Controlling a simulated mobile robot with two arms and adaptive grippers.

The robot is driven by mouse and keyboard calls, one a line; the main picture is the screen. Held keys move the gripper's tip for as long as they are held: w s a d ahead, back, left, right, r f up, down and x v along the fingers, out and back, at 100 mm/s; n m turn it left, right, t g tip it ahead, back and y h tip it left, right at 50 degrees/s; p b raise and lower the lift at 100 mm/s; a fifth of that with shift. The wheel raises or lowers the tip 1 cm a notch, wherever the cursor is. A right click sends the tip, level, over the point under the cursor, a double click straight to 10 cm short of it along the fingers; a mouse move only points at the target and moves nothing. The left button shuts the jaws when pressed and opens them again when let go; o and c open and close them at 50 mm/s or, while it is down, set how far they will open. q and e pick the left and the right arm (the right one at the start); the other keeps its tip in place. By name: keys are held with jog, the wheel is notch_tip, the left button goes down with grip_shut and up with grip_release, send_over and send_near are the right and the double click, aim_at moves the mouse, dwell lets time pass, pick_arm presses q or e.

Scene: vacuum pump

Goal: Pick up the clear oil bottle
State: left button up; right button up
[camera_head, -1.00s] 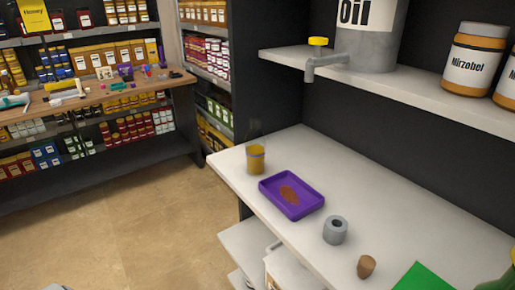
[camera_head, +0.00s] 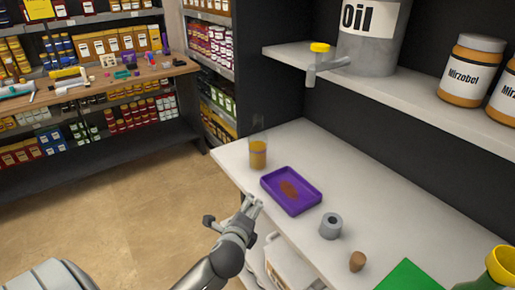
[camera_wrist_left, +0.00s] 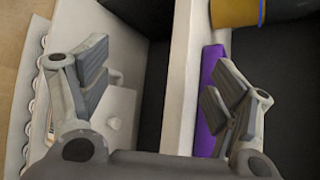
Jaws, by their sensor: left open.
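The clear oil bottle (camera_head: 258,155) stands upright near the left end of the white worktop (camera_head: 400,225). It holds amber oil, and its see-through upper part is faint. In the left wrist view the amber lower part of the bottle (camera_wrist_left: 236,12) shows at the top right, cut by the frame edge. My left gripper (camera_head: 251,205) is open and empty, in front of the worktop's edge, nearer than the bottle and apart from it. My right gripper is not in view.
A purple tray (camera_head: 314,187) with brown residue lies right of the bottle. A grey ring (camera_head: 331,226), a brown cork (camera_head: 357,262) and a green sheet (camera_head: 408,277) follow. A shelf above carries an oil tank (camera_head: 370,45) with a yellow-topped tap (camera_head: 320,47). Open floor lies left.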

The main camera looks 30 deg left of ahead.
aim_at(256, 145)
pick_arm(q)
jog(key=w+a+r+m+t, duration=0.1)
jog(key=w+a+r+m, duration=0.1)
jog(key=w+r+m, duration=0.1)
jog(key=w+a+r+m+t+y, duration=0.1)
jog(key=w+a+r+m+t, duration=0.1)
jog(key=w+r+m, duration=0.2)
jog(key=w+a+r+m+t, duration=0.2)
jog(key=w+m, duration=0.3)
jog(key=w, duration=0.3)
jog(key=shift+w+a+r+m+p, duration=0.2)
jog(key=shift+a+r, duration=0.05)
jog(key=shift+r, duration=0.15)
jog(key=shift+w+a+r+m+p, duration=0.15)
jog(key=shift+a+r+m, duration=0.05)
jog(key=shift+r, duration=0.2)
jog(key=shift+w+a+r, duration=0.15)
jog(key=shift+w+a, duration=0.05)
jog(key=shift+w, duration=0.25)
jog(key=shift+p+x, duration=0.4)
jog(key=shift+x, duration=1.7)
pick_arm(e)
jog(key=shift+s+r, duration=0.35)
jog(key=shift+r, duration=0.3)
pick_arm(q)
jog(key=c, duration=1.3)
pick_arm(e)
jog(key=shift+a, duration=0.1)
